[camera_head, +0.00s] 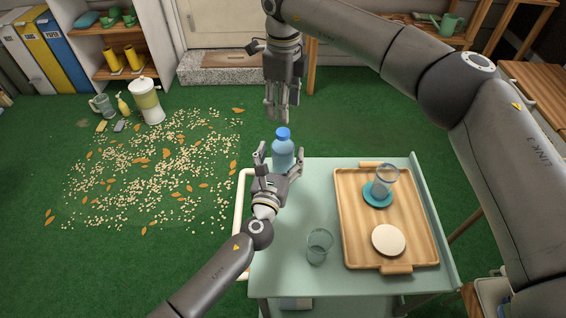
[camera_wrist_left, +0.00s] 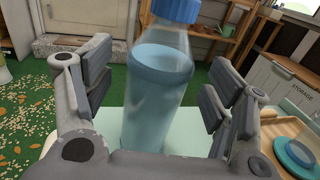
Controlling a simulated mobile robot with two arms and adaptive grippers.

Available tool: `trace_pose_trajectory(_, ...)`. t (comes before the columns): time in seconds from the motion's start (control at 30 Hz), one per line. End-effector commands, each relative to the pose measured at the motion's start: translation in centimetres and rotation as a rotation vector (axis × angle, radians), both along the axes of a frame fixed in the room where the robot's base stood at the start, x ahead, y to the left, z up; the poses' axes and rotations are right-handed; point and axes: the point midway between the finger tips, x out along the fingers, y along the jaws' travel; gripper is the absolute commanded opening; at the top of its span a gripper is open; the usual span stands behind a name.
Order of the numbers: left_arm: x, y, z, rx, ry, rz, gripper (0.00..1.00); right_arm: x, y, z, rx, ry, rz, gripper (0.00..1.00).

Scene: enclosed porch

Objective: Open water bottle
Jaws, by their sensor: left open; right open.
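A clear bottle of bluish water (camera_head: 282,155) with a blue cap (camera_head: 283,133) stands upright near the far left corner of the pale green table (camera_head: 285,240). My left gripper (camera_head: 279,163) is open, with its fingers on both sides of the bottle. In the left wrist view the bottle (camera_wrist_left: 158,95) stands between the open fingers, with gaps at both sides; the cap (camera_wrist_left: 176,9) is cut off at the top edge. The lower bottle is hidden behind the gripper in the head view. My right gripper (camera_head: 277,105) points down, open and empty, above and beyond the cap.
A wooden tray (camera_head: 350,225) on the table's right holds a glass (camera_head: 386,178) on a teal coaster (camera_head: 377,195) and a round cream disc (camera_head: 389,240). Another glass (camera_head: 319,244) stands at the front. Spilled bits cover the green floor at left.

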Motion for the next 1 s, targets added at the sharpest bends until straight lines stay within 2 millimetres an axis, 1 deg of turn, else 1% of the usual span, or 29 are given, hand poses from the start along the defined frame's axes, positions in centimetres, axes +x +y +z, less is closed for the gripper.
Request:
trace_pose_trajectory(0.03, 0.7, -0.1, 0.0, 0.0, -0.001, 0.001, 0.78, 0.0, 0.0, 0.0, 0.0, 0.0, 0.0, 0.48)
trace_pose_trajectory(0.2, 2.0, -0.5, 0.0, 0.0, -0.001, 0.001, 0.78, 0.0, 0.0, 0.0, 0.001, 0.0, 0.0, 0.48)
trace_pose_trajectory(0.53, 2.3, -0.5, -0.1, -0.001, 0.001, 0.0, 0.78, 0.0, 0.0, 0.0, 0.001, 0.0, 0.0, 0.48)
trace_pose_trajectory(0.57, 2.3, -0.5, -0.1, -0.001, 0.001, 0.0, 0.77, 0.0, 0.0, 0.0, 0.001, 0.0, 0.0, 0.48)
trace_pose_trajectory(1.0, 2.3, -0.5, -0.1, -0.001, 0.001, 0.001, 0.2, 0.0, 0.0, 0.0, 0.001, 0.0, 0.0, 0.48)
